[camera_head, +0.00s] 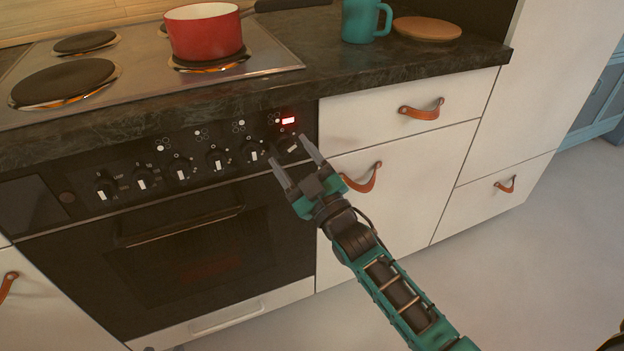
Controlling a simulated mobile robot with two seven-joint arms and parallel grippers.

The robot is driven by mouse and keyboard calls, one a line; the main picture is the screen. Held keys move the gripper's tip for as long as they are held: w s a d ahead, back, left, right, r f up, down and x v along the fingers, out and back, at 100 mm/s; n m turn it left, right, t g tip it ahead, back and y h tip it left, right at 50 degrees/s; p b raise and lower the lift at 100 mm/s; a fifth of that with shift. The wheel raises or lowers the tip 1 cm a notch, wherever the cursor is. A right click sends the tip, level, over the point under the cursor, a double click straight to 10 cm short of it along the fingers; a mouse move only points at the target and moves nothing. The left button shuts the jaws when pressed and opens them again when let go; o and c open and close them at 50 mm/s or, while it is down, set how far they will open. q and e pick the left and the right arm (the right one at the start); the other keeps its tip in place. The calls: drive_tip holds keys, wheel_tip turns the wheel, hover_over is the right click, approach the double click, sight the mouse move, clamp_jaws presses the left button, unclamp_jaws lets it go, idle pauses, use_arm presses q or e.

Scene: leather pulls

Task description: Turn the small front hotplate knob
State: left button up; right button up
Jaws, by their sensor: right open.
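The black control panel of the stove carries a row of knobs with pale pointer marks. The rightmost knob (289,144) sits below a lit red light (288,120). My right gripper (287,149) is open, with its two grey fingertips on either side of that knob in the picture. I cannot tell whether they touch it or how deep they reach. The neighbouring knob (254,152) is just left of the fingers and clear of them. The panel symbols are too small to read. My left gripper is not in view.
A red pot (205,32) stands on the front right hotplate. A large bare hotplate (63,82) is at the left. A teal mug (362,20) and a round wooden board (427,28) are on the dark counter. Leather pulls (363,178) stick out from white fronts beside my arm.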

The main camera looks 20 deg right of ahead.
use_arm(q)
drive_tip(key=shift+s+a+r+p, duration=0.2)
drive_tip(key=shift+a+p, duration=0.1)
drive_tip(key=shift+p, duration=0.5)
use_arm(e)
drive_tip(key=v, duration=1.2)
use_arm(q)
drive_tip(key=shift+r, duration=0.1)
use_arm(e)
drive_tip(key=s+a+f+m+g+h, duration=0.1)
drive_tip(key=s+a+f+m+g, duration=0.15)
drive_tip(key=s+f+g, duration=0.3)
drive_tip(key=s+a+f+m+g+h, duration=0.1)
drive_tip(key=s+a+f+m+g, duration=0.1)
drive_tip(key=s+f+m+g, duration=0.3)
use_arm(q)
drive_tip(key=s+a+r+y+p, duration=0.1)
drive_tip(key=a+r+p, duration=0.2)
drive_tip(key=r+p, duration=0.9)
drive_tip(key=p, duration=0.4)
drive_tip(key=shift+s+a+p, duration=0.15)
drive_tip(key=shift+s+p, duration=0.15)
drive_tip(key=shift+p, duration=0.05)
use_arm(e)
drive_tip(key=s+d+r+h, duration=0.1)
drive_tip(key=d+r, duration=0.2)
drive_tip(key=r, duration=0.8)
drive_tip(key=shift+s+n, duration=0.4)
drive_tip(key=shift+n, duration=0.05)
